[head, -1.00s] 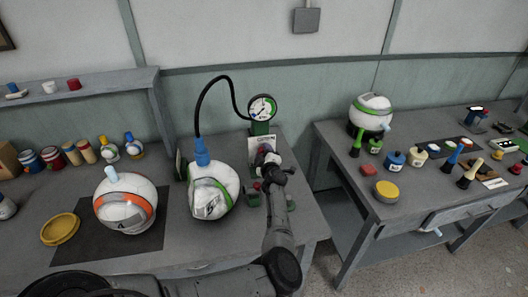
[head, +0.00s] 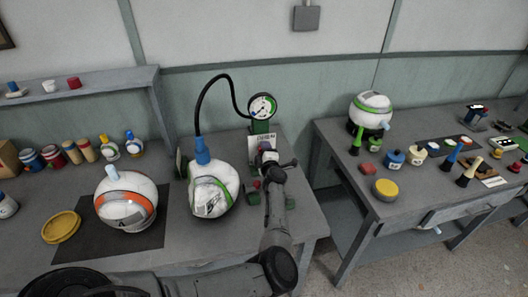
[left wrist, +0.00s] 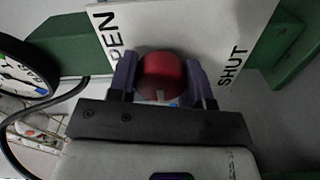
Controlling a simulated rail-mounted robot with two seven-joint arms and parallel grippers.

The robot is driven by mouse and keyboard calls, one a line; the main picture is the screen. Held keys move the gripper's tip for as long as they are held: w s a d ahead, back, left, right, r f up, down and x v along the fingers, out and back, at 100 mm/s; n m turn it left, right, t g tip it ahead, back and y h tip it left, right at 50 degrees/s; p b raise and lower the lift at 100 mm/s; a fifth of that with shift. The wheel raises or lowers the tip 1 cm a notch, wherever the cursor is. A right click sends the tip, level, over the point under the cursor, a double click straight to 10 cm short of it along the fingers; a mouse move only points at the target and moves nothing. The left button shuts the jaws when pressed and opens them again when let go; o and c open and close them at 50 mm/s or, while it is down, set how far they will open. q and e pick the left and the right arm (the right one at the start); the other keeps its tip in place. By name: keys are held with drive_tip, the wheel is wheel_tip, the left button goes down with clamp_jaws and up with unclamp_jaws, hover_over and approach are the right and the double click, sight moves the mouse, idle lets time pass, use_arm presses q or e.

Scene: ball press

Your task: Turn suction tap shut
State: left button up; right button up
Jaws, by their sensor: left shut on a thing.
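The suction tap shows in the left wrist view as a round red knob (left wrist: 160,76) in front of a white plate (left wrist: 185,35). The plate reads SHUT at right; lettering ending in "EN" shows at left. My left gripper (left wrist: 163,90) is shut on the red knob, with one purple finger on each side. A small white mark shows at the knob's lower edge. In the head view my left gripper (head: 265,152) is at the green gauge stand (head: 260,127), below the gauge (head: 262,107), and hides the knob. My right gripper is not in view.
A black hose runs from the gauge to the blue neck (head: 202,152) of a white ball with a green band (head: 212,192), close left of my arm. An orange-banded ball (head: 126,203) sits on a dark mat. A second bench (head: 350,160) stands at right, beyond a gap.

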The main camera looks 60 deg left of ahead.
use_arm(q)
drive_tip(key=o, duration=0.9)
drive_tip(key=p+v, duration=0.7)
drive_tip(key=v, duration=0.6)
drive_tip(key=shift+s+d+p, duration=0.1)
drive_tip(key=shift+d+p, duration=0.3)
